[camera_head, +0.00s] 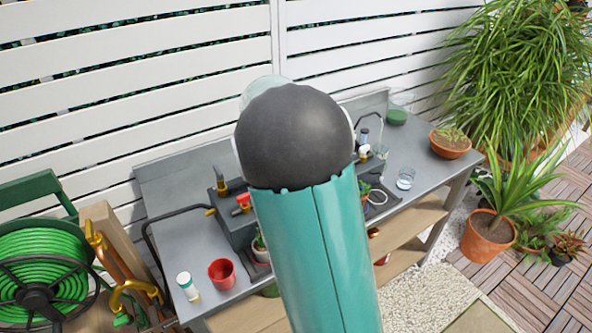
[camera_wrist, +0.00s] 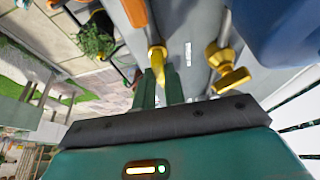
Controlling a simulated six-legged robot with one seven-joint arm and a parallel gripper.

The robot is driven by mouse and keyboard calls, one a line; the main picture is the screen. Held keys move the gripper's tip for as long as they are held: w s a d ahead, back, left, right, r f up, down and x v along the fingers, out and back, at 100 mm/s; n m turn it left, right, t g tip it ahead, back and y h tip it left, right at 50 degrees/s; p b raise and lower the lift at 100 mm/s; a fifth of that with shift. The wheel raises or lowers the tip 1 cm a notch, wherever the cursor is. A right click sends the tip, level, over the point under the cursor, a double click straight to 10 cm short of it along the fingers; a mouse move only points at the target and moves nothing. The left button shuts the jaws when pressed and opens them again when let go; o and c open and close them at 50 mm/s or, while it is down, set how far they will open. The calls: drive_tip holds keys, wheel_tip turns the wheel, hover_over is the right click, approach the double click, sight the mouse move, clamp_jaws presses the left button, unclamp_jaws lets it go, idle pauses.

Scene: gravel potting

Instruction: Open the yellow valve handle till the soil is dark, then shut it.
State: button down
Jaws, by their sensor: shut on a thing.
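My gripper (camera_wrist: 159,78) shows in the wrist view, its two green fingers closed around a yellow handle (camera_wrist: 157,56). An orange part (camera_wrist: 135,12) lies just beyond the handle. A brass fitting (camera_wrist: 224,68) stands to the right of the fingers, apart from them. A potted plant (camera_wrist: 95,40) shows at the upper left; its soil is too small and blurred to judge. In the head view my arm hides the gripper and the handle. A small potted plant (camera_head: 259,242) is partly hidden beside the arm, and its soil colour cannot be told.
The grey bench (camera_head: 185,240) runs along a white slatted fence. On it are a red cup (camera_head: 222,273), a white bottle (camera_head: 187,286), a red-handled item (camera_head: 243,200) and a glass (camera_head: 405,178). A green hose reel (camera_head: 40,275) stands at left, large potted plants (camera_head: 488,236) at right.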

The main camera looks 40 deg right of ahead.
drive_tip(key=c, duration=1.5)
unclamp_jaws()
drive_tip(key=shift+o, duration=0.2)
drive_tip(key=v, duration=1.3)
drive_tip(key=shift+r, duration=0.4)
